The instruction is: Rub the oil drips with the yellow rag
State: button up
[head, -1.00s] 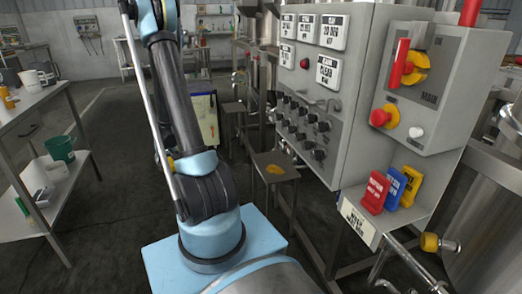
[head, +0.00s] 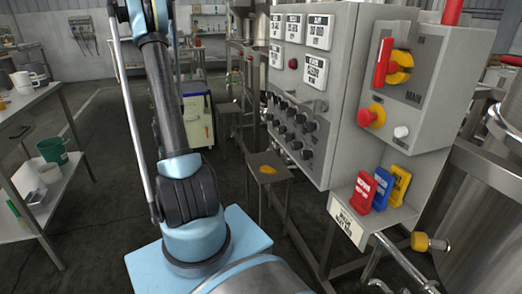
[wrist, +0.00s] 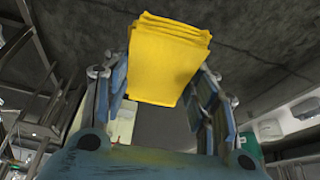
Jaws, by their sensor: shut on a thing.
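My gripper (wrist: 160,88) shows in the wrist view, its blue fingers shut on the folded yellow rag (wrist: 168,55). The rag sticks out beyond the fingertips and touches nothing else that I can see. In the head view an amber patch, which looks like the oil drips (head: 267,169), lies on top of a small grey metal stand (head: 286,178) beside the control cabinet. The gripper and rag are out of the head view, so their distance from the stand cannot be told.
The control cabinet (head: 345,100) with knobs and a red-yellow main switch (head: 392,68) rises close to the stand's right. A workbench (head: 30,118) with a green bucket (head: 52,149) stands left. Floor between is clear.

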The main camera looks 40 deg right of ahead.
jog(key=s+d+m+h, duration=0.1)
jog(key=s+d+m, duration=0.1)
jog(key=d, duration=0.9)
jog(key=s+d+m+h, duration=0.1)
jog(key=s+d+m, duration=0.2)
jog(key=d, duration=0.8)
jog(key=m+g+h, duration=0.1)
jog(key=m+g, duration=0.1)
jog(key=m, duration=0.3)
send_over(266, 167)
jog(key=w, duration=0.3)
jog(key=shift+s+a+f, duration=0.1)
jog(key=shift+a+f, duration=0.05)
jog(key=shift+f, duration=2.8)
jog(key=shift+f, duration=1)
jog(key=shift+s, duration=0.15)
jog(key=shift+s+a+r, duration=0.1)
jog(key=shift+s+a, duration=0.2)
jog(key=shift+s, duration=0.55)
jog(key=shift+s+a+r, duration=0.1)
jog(key=shift+s+a, duration=0.15)
jog(key=shift+s, duration=0.55)
jog(key=shift+f, duration=0.15)
jog(key=shift+w, duration=0.2)
